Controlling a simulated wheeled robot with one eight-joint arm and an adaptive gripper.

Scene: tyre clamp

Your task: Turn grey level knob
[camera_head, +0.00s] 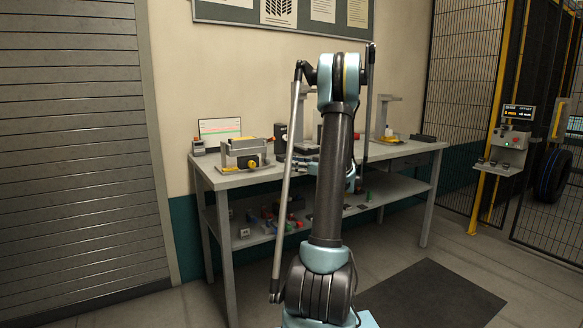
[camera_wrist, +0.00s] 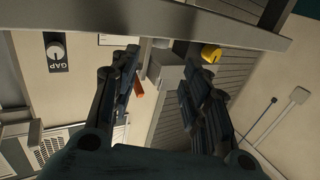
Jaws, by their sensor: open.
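My gripper (camera_wrist: 158,60) is open and empty in the wrist view, its two dark fingers apart. No knob marked as level can be made out. A pale round knob (camera_wrist: 56,50) on a black plate lettered "GAP" lies left of the fingers, untouched. A yellow round knob (camera_wrist: 210,53) lies just right of the right fingertip. Between the fingers, farther off, are a grey block (camera_wrist: 167,66) and a small orange piece (camera_wrist: 139,88). In the head view, my arm hides much of the bench middle and most of the gripper.
The workbench (camera_head: 228,180) stands against the wall. A yellow-and-grey device (camera_head: 242,147) and a small screen (camera_head: 220,128) are on its left end. Loose parts lie on the lower shelf (camera_head: 255,237). A mesh fence (camera_head: 467,100) and a control box (camera_head: 509,138) stand at right.

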